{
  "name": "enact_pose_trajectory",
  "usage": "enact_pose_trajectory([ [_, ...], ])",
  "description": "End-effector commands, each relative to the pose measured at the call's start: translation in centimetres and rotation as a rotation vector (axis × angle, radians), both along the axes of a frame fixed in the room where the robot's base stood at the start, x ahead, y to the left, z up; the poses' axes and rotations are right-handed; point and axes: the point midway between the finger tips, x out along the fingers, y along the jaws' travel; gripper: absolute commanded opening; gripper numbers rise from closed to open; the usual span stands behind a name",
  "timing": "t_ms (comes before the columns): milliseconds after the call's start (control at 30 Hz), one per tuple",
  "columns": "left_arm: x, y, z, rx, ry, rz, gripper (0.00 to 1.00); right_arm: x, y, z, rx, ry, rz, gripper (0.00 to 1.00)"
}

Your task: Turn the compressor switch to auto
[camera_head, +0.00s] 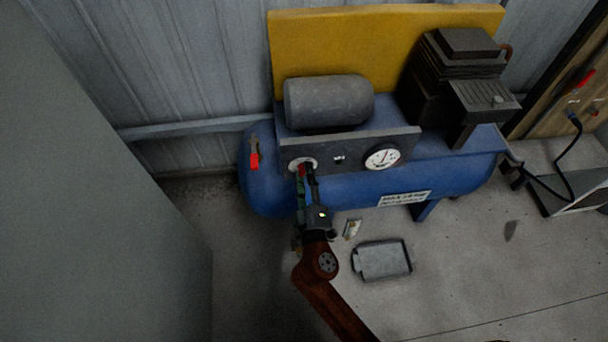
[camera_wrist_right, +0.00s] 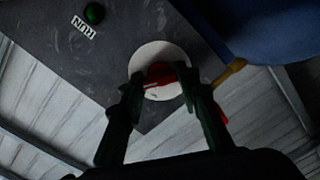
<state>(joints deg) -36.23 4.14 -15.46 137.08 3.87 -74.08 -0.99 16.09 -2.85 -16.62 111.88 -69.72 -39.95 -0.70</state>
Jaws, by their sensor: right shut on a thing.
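The compressor (camera_head: 340,195) is a blue tank with a dark grey panel (camera_head: 345,146) above it. The compressor switch is a red knob on a round white plate (camera_head: 302,164) at the panel's left end. In the right wrist view, the red knob (camera_wrist_right: 160,73) sits between the fingertips on the white plate (camera_wrist_right: 172,52). My right gripper (camera_head: 307,174) is shut on the knob, its fingers hiding part of it. The gripper (camera_wrist_right: 158,82) also shows in the wrist view. The plate's markings are too small to read. My left gripper is out of view.
A white gauge (camera_head: 383,158) is on the panel's right. A red-handled valve (camera_head: 254,155) is on the tank's left end. A grey tray (camera_head: 383,277) lies on the floor.

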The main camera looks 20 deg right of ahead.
Motion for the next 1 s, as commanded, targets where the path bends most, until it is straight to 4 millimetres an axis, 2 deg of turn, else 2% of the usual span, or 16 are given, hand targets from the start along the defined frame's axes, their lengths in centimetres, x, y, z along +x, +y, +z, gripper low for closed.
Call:
enact_pose_trajectory([
  [300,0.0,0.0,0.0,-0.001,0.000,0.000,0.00,0.0,0.1,-0.2,0.005,0.002,0.002,0.06],
  [333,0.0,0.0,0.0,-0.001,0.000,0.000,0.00,0.0,0.1,-0.2,0.005,0.002,0.002,0.32],
  [567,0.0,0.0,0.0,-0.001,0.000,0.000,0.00,0.0,0.0,-0.1,0.002,0.001,0.001,0.48],
  [867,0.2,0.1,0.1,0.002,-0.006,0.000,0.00,-0.2,0.0,-0.1,0.002,0.000,0.001,0.48],
  [1000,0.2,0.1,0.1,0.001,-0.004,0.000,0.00,-1.5,0.4,-0.1,0.003,0.002,0.002,0.48],
])
